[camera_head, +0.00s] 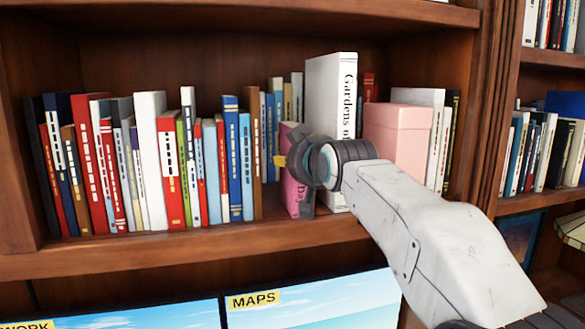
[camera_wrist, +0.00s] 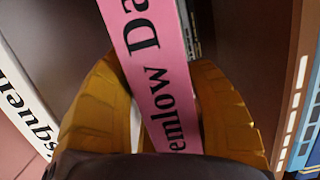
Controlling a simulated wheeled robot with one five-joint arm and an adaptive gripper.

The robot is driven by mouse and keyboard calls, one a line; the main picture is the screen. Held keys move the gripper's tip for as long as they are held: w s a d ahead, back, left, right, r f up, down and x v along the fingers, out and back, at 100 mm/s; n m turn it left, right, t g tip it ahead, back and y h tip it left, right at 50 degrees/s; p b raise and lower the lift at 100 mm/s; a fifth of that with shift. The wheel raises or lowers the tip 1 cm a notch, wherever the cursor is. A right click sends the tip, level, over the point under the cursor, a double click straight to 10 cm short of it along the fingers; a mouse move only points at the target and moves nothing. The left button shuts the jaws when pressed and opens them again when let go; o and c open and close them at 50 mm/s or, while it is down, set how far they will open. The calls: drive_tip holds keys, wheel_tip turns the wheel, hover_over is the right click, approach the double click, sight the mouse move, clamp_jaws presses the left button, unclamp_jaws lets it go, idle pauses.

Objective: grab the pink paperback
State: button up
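The pink paperback (camera_head: 291,195) stands on the middle shelf, partly hidden behind my gripper in the head view. In the wrist view its pink spine (camera_wrist: 158,70) with black lettering runs between my two yellow fingers. My gripper (camera_wrist: 155,62) has one finger on each side of the spine, with the tips against it. In the head view one yellow fingertip of my gripper (camera_head: 281,161) shows at the book's left side; the other finger is hidden.
A tall white book (camera_head: 331,85) and a pink box (camera_head: 397,135) stand to the right. A brown book (camera_head: 256,150) and a row of others stand to the left, with a small gap before the paperback. Screens, one labelled MAPS (camera_head: 254,299), lie below the shelf edge.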

sight(296, 124)
drive_tip(key=shift+r, duration=0.1)
drive_tip(key=c, duration=0.8)
drive_tip(key=shift+o, duration=0.2)
drive_tip(key=shift+r, duration=0.15)
drive_tip(key=shift+r+p, duration=0.35)
drive_tip(key=shift+r, duration=3.05)
drive_tip(key=shift+r+p, duration=0.35)
drive_tip(key=shift+r, duration=0.95)
